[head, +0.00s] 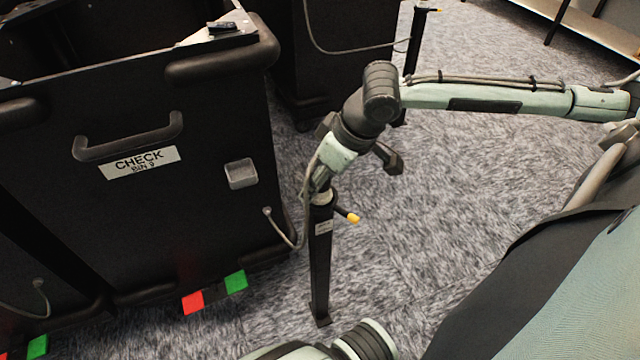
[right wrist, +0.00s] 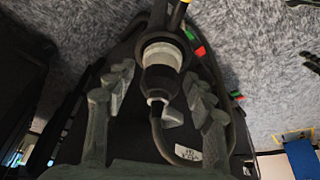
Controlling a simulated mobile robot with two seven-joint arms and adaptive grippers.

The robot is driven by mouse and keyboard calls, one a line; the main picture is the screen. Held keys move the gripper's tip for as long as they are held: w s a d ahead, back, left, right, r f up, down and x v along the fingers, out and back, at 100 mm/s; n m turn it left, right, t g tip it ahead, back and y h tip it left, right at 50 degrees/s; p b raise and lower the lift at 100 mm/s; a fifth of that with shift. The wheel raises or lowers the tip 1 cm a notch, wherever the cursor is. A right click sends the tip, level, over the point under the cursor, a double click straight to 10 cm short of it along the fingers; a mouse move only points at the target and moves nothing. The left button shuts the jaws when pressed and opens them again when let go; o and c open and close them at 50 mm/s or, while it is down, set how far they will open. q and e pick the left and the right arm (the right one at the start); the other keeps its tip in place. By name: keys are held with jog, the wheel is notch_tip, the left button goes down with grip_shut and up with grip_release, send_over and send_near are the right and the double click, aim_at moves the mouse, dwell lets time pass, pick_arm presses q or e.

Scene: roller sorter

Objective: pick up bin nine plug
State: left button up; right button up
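The bin nine plug (right wrist: 158,82) is a dark cylinder with a pale ring and a cable at its end. It sits at the top of a black post (head: 320,265) beside the bin labelled "CHECK BIN 9" (head: 215,125). In the head view my right gripper (head: 322,180) is over the post top and largely hides the plug. In the right wrist view my right gripper (right wrist: 160,90) is open, with a finger on each side of the plug and visible gaps between. My left gripper is not in view.
A grey cable (head: 290,240) runs from the bin's front to the post top. A yellow-tipped lever (head: 352,217) sticks out of the post. Red (head: 193,302) and green (head: 236,282) blocks are at the bin's base. Carpet (head: 480,190) is open to the right.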

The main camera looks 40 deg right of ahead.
grip_shut()
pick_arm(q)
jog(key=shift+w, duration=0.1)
pick_arm(e)
jog(key=shift+r, duration=0.1)
jog(key=shift+r, duration=0.55)
notch_tip(320, 180, up, 3)
jog(key=shift+a+r+p, duration=0.1)
jog(key=shift+p, duration=0.25)
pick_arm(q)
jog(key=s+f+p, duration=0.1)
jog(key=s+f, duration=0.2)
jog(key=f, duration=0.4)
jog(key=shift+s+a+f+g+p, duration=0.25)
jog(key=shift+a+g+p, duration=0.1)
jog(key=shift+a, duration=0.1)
pick_arm(e)
jog(key=w+a+r, duration=0.1)
jog(key=a+r, duration=0.5)
jog(key=a, duration=0.5)
jog(key=shift+a+r, duration=0.2)
jog(key=shift+r, duration=0.1)
